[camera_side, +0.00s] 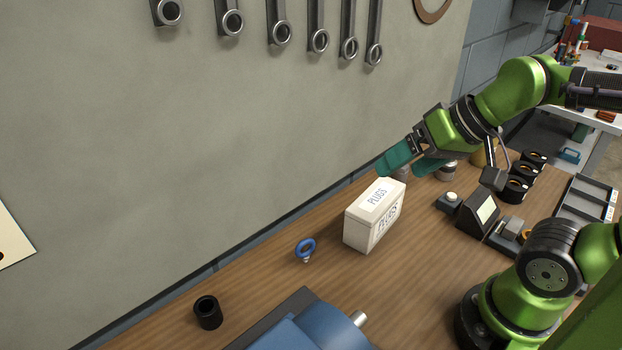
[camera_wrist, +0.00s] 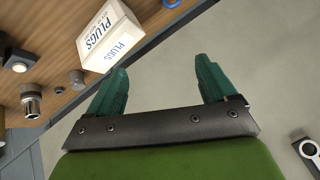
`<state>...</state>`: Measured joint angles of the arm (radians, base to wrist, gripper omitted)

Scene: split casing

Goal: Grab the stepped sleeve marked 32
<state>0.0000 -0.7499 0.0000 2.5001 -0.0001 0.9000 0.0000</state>
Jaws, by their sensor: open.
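No marking 32 is legible in either view, so I cannot tell for sure which part is the stepped sleeve. A shiny metal part with a stepped outline (camera_wrist: 31,100) stands at the left in the wrist view. A similar metal part (camera_side: 447,171) shows in the side view, partly hidden by my gripper. A smaller grey cylinder (camera_wrist: 76,79) stands near it in the wrist view. My gripper (camera_side: 407,167) is open and empty, above the bench behind the PLUGS box. Its two green fingers (camera_wrist: 160,70) are spread apart in the wrist view, with nothing between them.
A white PLUGS box (camera_side: 374,216) stands close below my gripper. A blue ringed part (camera_side: 306,250) and a black sleeve (camera_side: 208,312) are further left. Black cylinders (camera_side: 515,190) and a small display (camera_side: 478,211) are at right. The wall (camera_side: 200,140) runs behind the bench.

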